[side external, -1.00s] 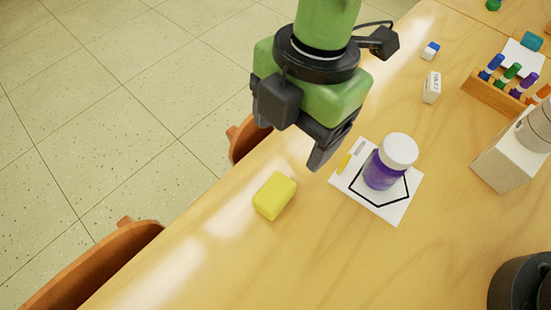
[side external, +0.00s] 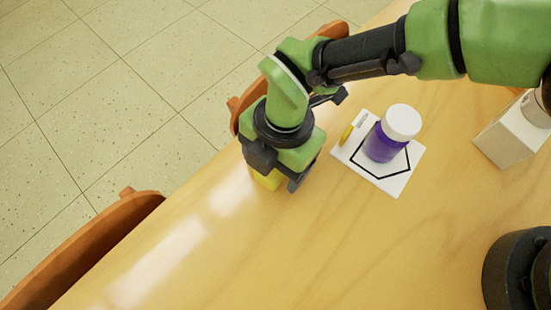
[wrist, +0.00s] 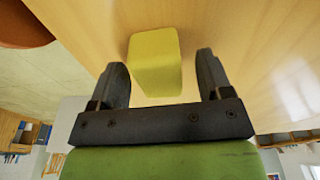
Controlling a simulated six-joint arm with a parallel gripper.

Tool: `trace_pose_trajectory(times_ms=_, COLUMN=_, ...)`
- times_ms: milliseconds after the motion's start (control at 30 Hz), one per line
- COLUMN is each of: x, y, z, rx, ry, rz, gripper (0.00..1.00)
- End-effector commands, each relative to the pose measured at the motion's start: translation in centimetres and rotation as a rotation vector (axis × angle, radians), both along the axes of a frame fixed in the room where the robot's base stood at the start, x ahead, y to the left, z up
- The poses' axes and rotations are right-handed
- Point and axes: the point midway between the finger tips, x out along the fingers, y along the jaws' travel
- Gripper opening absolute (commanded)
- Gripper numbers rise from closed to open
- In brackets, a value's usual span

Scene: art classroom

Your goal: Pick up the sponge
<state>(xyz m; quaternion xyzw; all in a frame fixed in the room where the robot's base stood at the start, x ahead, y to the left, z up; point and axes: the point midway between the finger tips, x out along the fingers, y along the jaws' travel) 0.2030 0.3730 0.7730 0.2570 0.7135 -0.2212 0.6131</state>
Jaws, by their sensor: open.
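The yellow sponge (wrist: 155,62) lies on the wooden table. In the wrist view it sits between the two dark fingers of my gripper (wrist: 160,68), reaching past their tips, with a gap visible on each side. My gripper is open. In the side external view my gripper (side external: 275,184) is low over the sponge. It hides most of the sponge (side external: 267,179), and only a yellow part shows below the gripper body.
A purple jar with a white lid (side external: 384,138) stands on a white card (side external: 357,161) with a black outline, right of my gripper. A white box (side external: 509,137) stands farther right. Orange chairs (side external: 95,250) line the table's left edge. The table's front is clear.

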Motion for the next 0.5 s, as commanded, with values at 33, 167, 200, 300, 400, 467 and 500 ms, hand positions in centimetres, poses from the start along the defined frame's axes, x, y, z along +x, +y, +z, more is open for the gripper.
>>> trace_pose_trajectory(times_ms=33, x=0.0, y=0.02, z=-0.03, rx=0.001, ry=-0.001, rz=0.0, gripper=0.72)
trace_pose_trajectory(times_ms=167, x=0.01, y=0.03, z=0.01, rx=0.001, ry=-0.001, rz=0.0, gripper=0.72)
trace_pose_trajectory(times_ms=200, x=0.02, y=0.02, z=0.02, rx=0.001, ry=-0.001, rz=0.0, gripper=0.65)
trace_pose_trajectory(times_ms=300, x=0.02, y=0.02, z=0.03, rx=0.001, ry=-0.001, rz=0.0, gripper=0.42)
trace_pose_trajectory(times_ms=400, x=0.03, y=0.01, z=0.04, rx=0.001, ry=-0.001, rz=0.0, gripper=0.2)
trace_pose_trajectory(times_ms=467, x=0.03, y=0.01, z=0.05, rx=0.001, ry=-0.001, rz=0.0, gripper=0.2)
trace_pose_trajectory(times_ms=500, x=0.03, y=0.01, z=0.05, rx=0.001, ry=-0.001, rz=0.0, gripper=0.2)
